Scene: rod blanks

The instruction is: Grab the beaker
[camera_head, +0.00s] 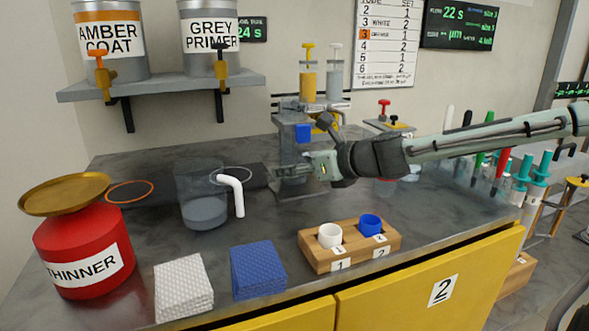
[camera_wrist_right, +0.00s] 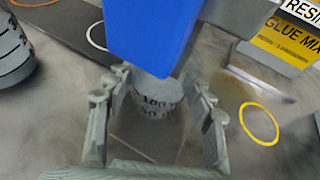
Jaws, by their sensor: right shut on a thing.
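A small clear beaker (camera_wrist_right: 158,100) with dark graduation marks stands between the fingers of my right gripper (camera_wrist_right: 160,90) in the right wrist view. The fingers close on it from both sides. In the head view my right gripper (camera_head: 293,170) reaches in from the right at the dispenser (camera_head: 292,130), and the beaker there is mostly hidden. A blue part (camera_wrist_right: 152,35) hangs just above the beaker and covers part of its top. A larger clear container (camera_head: 203,205) stands farther left, with a white bent tube at its side. My left gripper is not in view.
A red thinner can (camera_head: 80,245), white wipes (camera_head: 183,285), blue wipes (camera_head: 257,270) and a wooden block with two cups (camera_head: 350,255) are at the front. A yellow ring (camera_wrist_right: 259,124) lies beside the gripper. Bare counter lies between the dispenser and the block.

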